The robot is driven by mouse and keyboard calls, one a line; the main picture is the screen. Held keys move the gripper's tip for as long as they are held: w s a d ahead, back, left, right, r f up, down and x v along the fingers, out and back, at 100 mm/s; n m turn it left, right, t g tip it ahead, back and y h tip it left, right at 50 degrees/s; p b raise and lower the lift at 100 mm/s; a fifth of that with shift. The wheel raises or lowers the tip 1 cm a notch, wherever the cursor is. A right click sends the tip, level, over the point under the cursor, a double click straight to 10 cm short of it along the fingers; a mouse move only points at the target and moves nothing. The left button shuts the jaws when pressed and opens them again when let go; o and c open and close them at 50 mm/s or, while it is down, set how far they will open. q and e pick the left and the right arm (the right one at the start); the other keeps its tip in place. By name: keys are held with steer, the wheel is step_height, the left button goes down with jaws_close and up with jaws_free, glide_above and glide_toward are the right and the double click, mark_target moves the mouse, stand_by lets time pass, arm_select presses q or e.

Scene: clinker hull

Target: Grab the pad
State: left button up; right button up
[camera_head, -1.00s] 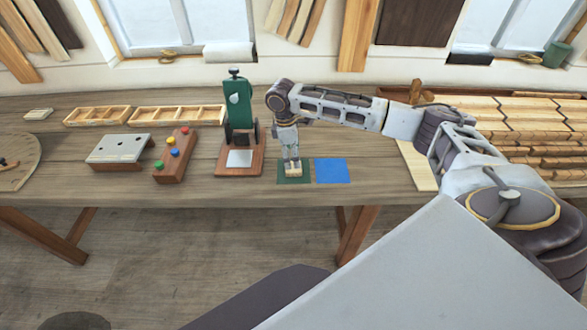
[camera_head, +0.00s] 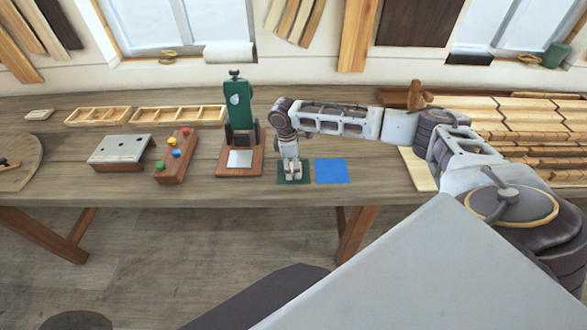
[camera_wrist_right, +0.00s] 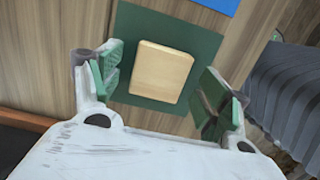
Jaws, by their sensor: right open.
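The pad (camera_wrist_right: 164,72) is a pale, rounded square block lying on a dark green mat (camera_wrist_right: 137,22), which also shows on the bench in the head view (camera_head: 306,180). My right gripper (camera_wrist_right: 162,80) is open, with its green-lined fingers on either side of the pad and gaps visible beside it. In the head view my right gripper (camera_head: 291,173) points straight down over the green mat and mostly hides the pad. My left gripper is not in view.
A blue square (camera_head: 331,171) lies right of the green mat. A green device on a wooden base (camera_head: 240,160) stands close on the left. Further left are a block with coloured knobs (camera_head: 175,158) and a grey-topped box (camera_head: 119,149). Stacked planks (camera_head: 530,130) fill the right.

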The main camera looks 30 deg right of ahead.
steer(key=shift+f, duration=0.4)
steer(key=shift+c, duration=0.2)
steer(key=c, duration=1.1)
steer(key=shift+o, duration=0.2)
steer(key=shift+r, duration=0.15)
step_height(320, 180, up, 10)
steer(key=b, duration=0.1)
